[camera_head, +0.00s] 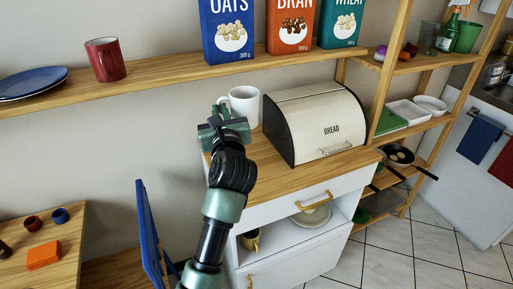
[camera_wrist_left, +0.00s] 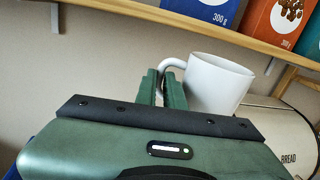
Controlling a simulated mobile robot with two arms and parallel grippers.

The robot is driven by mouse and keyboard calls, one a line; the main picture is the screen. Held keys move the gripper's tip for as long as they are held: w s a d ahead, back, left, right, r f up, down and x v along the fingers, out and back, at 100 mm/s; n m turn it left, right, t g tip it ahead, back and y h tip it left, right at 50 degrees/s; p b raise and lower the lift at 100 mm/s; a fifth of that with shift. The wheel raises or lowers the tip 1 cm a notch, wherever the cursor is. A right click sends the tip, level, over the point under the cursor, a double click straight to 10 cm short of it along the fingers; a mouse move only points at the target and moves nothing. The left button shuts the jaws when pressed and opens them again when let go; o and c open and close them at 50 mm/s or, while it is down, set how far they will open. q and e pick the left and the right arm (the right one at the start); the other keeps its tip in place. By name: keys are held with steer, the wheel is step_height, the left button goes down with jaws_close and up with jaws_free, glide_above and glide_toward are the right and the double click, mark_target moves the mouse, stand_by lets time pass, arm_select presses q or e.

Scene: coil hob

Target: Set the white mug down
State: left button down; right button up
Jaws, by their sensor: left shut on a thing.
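The white mug (camera_head: 247,104) is upright over the left part of the wooden cabinet top (camera_head: 262,168), left of the bread box. In the left wrist view the mug (camera_wrist_left: 217,84) is just right of the fingers, with its handle reaching between them. My left gripper (camera_head: 222,110) is shut on the mug's handle; its fingers also show in the left wrist view (camera_wrist_left: 163,87). My arm and hand hide part of the cabinet top, and I cannot tell whether the mug's base touches it. My right gripper is not in view.
The bread box (camera_head: 318,124) stands close to the mug's right. A wall shelf (camera_head: 170,83) above carries a red mug (camera_head: 105,60), blue plates (camera_head: 32,83) and cereal boxes (camera_head: 228,32). A strip of cabinet top in front of the bread box is clear.

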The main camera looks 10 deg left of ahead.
arm_select(q)
steer(key=shift+f+b, duration=1.05)
steer(key=shift+f, duration=8.05)
steer(key=shift+s, duration=0.1)
steer(key=shift+f, duration=0.1)
steer(key=c, duration=1.9)
jaws_free()
steer(key=shift+f, duration=0.1)
steer(key=o, duration=0.4)
